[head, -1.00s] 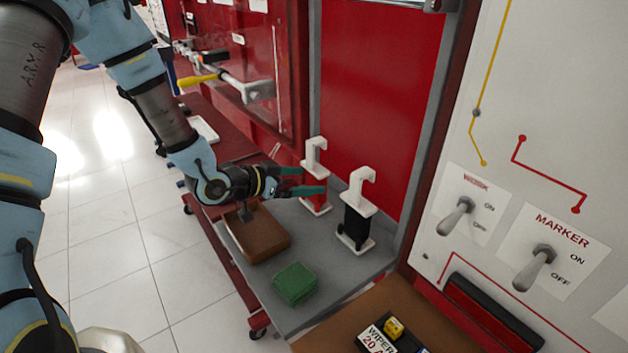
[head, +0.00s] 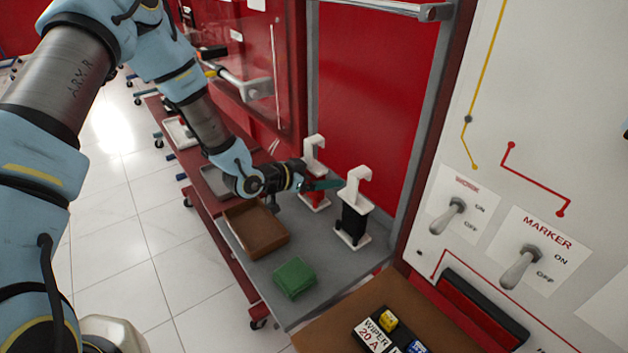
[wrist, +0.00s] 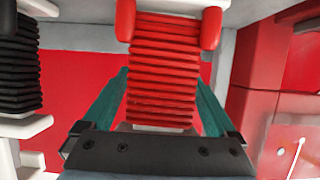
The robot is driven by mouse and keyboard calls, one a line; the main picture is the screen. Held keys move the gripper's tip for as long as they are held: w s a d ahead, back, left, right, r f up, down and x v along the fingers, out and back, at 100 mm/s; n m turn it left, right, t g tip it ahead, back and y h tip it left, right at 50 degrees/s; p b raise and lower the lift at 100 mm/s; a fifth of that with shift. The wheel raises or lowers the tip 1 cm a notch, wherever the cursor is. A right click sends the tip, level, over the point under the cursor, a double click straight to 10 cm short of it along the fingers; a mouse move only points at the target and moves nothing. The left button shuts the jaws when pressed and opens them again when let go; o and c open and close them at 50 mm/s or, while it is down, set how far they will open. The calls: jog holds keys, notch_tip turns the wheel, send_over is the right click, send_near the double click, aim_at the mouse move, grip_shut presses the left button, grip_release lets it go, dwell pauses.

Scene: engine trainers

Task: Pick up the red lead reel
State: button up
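The red lead reel (head: 314,193), red coils on a white stand with a hooked top, stands upright on the grey cart shelf. In the wrist view its red coils (wrist: 162,75) fill the upper middle. My gripper (head: 323,184) is at the reel. In the wrist view my gripper's (wrist: 163,80) teal fingers are spread, one on each side of the coils. I cannot tell whether they touch the coils. In the head view one finger crosses in front of the reel and partly hides it.
A black reel (head: 353,222) on a like stand is close to the right; it also shows at left in the wrist view (wrist: 15,65). A brown tray (head: 256,232) and green block (head: 294,278) share the shelf (head: 335,277). A red panel (head: 375,80) rises behind.

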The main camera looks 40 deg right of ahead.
jog(key=c, duration=1.3)
jog(key=shift+r, duration=0.1)
